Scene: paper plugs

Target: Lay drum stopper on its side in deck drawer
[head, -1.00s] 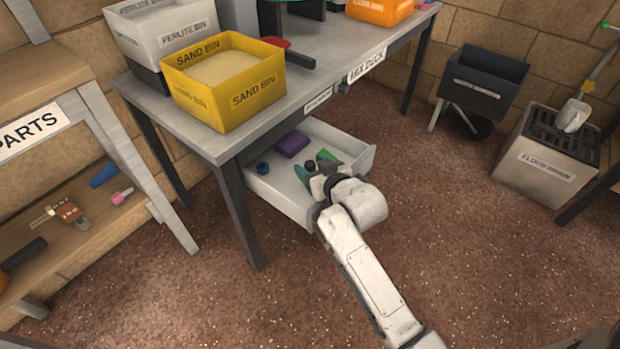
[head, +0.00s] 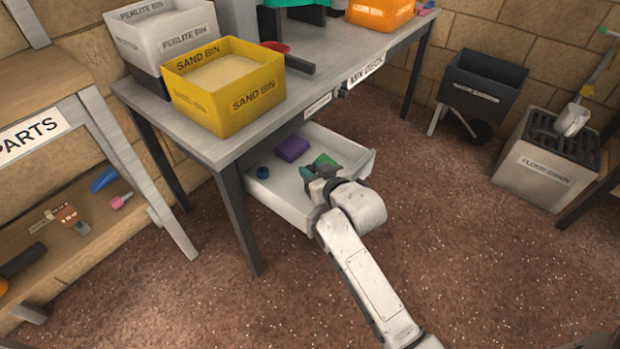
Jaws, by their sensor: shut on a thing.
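The deck drawer (head: 283,193) is pulled out below the mix deck. My gripper (head: 315,172) is low inside its right part, seen from above and behind. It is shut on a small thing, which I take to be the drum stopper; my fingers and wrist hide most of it. A bit of teal shows at the fingertips, and I cannot tell whether it is finger or object. I cannot tell whether the stopper is upright or on its side, or whether it touches the drawer floor.
In the drawer lie a purple block (head: 292,148), a small blue round piece (head: 262,172) at the left and a green piece (head: 326,160) just beyond my gripper. The table (head: 215,148) overhangs the drawer's back, with the yellow sand bin (head: 225,100) on top. Bare drawer floor shows left of my gripper.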

